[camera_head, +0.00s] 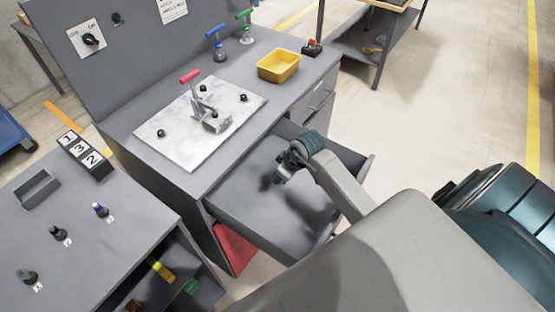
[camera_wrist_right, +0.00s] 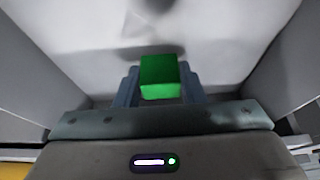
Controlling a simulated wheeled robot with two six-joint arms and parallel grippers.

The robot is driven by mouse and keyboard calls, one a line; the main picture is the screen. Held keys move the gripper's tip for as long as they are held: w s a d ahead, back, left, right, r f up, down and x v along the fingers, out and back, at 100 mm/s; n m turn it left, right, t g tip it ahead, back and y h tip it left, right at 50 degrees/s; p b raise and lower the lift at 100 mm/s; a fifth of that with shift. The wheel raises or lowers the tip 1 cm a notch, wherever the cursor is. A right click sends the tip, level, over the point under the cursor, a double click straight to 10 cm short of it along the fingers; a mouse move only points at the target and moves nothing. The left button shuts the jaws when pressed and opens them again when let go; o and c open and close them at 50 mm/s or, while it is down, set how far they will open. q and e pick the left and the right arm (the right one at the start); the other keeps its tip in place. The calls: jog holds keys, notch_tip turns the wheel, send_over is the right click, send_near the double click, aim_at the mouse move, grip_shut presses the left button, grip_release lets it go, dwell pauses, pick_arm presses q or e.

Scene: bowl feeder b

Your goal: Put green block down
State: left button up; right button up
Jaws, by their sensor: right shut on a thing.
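The green block (camera_wrist_right: 160,78) is held between the blue fingers of my right gripper (camera_wrist_right: 160,88) in the right wrist view. In the head view, my right gripper (camera_head: 280,178) reaches down into the open grey drawer (camera_head: 240,194) of the workbench, and the block cannot be made out there. Below the block in the wrist view is a pale surface with a dark shadow; the gap between them is hard to tell. Grey walls stand on both sides. My left gripper is not in view.
A yellow bin (camera_head: 278,67) stands on the bench right of a white plate (camera_head: 180,140) with a red-handled clamp (camera_head: 190,77). Blue and green handled tools (camera_head: 216,38) stand behind. A side table at left holds number blocks (camera_head: 85,155) and small knobs. The drawer walls surround my gripper.

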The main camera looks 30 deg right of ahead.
aim_at(278, 189)
jog(key=f, duration=0.4)
jog(key=f+p, duration=0.1)
jog(key=shift+w+f, duration=0.3)
jog(key=shift+f, duration=0.1)
jog(key=shift+s+f, duration=0.15)
jog(key=shift+f, duration=0.3)
jog(key=shift+f, duration=0.1)
jog(key=o, duration=1)
jog(key=shift+o, duration=0.2)
jog(key=b+v, duration=0.1)
jog(key=v, duration=1.1)
